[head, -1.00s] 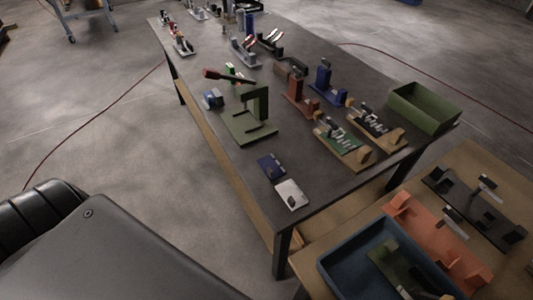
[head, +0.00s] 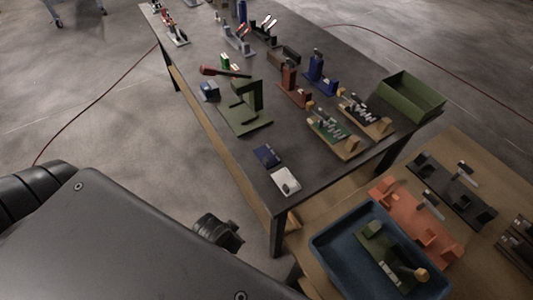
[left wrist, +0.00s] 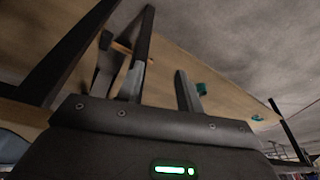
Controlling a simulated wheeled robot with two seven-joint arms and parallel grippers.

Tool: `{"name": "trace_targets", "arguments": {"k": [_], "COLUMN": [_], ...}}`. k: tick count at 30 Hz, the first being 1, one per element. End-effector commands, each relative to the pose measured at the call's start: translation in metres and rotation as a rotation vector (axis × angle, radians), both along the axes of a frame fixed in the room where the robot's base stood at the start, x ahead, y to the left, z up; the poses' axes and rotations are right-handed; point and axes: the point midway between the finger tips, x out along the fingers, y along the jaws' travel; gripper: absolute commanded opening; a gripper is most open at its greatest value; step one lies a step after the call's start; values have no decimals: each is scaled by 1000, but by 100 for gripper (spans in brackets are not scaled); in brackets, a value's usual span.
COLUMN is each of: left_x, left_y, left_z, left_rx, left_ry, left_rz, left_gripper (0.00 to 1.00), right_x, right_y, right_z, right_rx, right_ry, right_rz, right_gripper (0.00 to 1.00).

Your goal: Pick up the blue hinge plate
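The blue hinge plate (head: 267,155) is a small, dark blue flat piece. It lies on the near end of the dark tabletop, just behind a silver-white plate (head: 286,181). In the left wrist view my left gripper (left wrist: 162,85) has its two fingers apart, with nothing between them. A wooden board fills the view beyond the fingers, and the hinge plate cannot be made out there. In the head view a dark part, apparently of my arm, shows beside the table's near left side, with no fingertips visible. My right gripper is not in view.
A green press-like stand (head: 245,108) with a red-ended lever stands behind the plate. Several fixtures and a green bin (head: 411,96) stand to the right. A blue tray (head: 327,258) and an orange fixture (head: 415,221) are on the wooden bench. Tabletop around the plate is mostly clear.

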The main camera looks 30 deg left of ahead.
Motion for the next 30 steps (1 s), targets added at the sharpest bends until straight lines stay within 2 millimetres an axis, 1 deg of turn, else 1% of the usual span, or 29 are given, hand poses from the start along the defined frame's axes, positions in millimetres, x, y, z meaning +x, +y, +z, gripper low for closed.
{"name": "trace_targets", "arguments": {"k": [1,2,4,5,6,9,14,17,20,21,23,24,25,27,29,30], "left_x": [4,7,20,28,41,73,116,142,164,171,179,182,183,184,185,187], "left_y": [-2,-4,-12,-19,-28,-55,-100,-134,-174,-191,-218,-233,-244,-258,-258,-252], "left_z": [24,36,67,80,94,117,144,163,185,194,206,212,215,215,210,205], "left_rx": [-3,-4,-11,-14,-19,-30,-47,-59,-68,-70,-70,-67,-63,-45,-20,1], "left_ry": [-21,-33,-80,-109,-152,-256,-408,-513,-626,-670,-735,-772,-790,-803,-779,-743], "left_rz": [-9,-15,-49,-75,-114,-221,-393,-527,-705,-789,-937,-1051,-1136,-1340,-1505,-1605], "left_gripper": [36,36,36,36,36,36,36,36,36,36,36,36,36,36,36,36], "right_x": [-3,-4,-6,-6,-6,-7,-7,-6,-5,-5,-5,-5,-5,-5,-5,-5], "right_y": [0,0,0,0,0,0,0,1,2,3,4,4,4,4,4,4], "right_z": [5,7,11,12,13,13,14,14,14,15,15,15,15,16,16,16], "right_rx": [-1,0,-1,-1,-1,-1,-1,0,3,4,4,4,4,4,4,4], "right_ry": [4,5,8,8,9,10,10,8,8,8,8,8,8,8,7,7], "right_rz": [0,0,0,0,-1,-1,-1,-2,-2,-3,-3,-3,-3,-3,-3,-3], "right_gripper": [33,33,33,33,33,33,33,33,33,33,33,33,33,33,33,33]}}
